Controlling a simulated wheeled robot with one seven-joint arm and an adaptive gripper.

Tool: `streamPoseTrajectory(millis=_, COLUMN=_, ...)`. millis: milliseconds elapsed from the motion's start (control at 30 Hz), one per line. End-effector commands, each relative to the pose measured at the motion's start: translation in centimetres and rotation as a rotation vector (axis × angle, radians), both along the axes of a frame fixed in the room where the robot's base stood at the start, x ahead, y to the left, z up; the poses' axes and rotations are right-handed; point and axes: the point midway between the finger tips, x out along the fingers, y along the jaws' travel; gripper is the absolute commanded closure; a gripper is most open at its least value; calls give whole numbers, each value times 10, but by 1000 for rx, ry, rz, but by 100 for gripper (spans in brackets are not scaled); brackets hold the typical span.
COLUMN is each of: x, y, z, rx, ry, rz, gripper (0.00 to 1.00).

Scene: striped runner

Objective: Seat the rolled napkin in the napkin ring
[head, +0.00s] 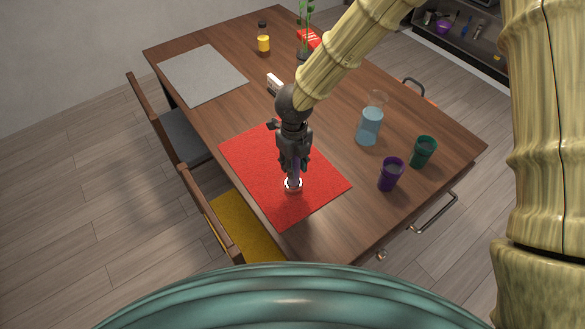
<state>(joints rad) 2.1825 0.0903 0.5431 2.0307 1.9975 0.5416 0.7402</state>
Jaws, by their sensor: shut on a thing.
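My gripper (295,167) points down over the red placemat (258,160) and is shut on a slim, upright purplish thing, which I take to be the rolled napkin (296,171). The fingers hide most of it. A small pale ring (293,185), which looks like the napkin ring, sits on the placemat directly below the fingertips. The napkin's lower end meets the ring in the picture. I cannot tell whether it is inside the ring or just above it.
A purple cup (390,174), a green cup (423,152) and a bluish carafe (369,124) stand to the right. A grey placemat (203,75), a yellow bottle (264,38) and a plant (306,25) are farther back. Chairs (211,215) line the left edge.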

Motion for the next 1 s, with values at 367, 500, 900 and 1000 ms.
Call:
streamPoseTrajectory(millis=367, x=0, y=1, z=-29, rx=-1, ry=0, rz=1, gripper=92)
streamPoseTrajectory(millis=500, x=1, y=1, z=-35, rx=1, ry=-1, rz=0, gripper=92)
streamPoseTrajectory(millis=900, x=1, y=1, z=-38, rx=1, ry=-1, rz=1, gripper=68)
streamPoseTrajectory(millis=1000, x=1, y=1, z=-38, rx=1, ry=-1, rz=1, gripper=50)
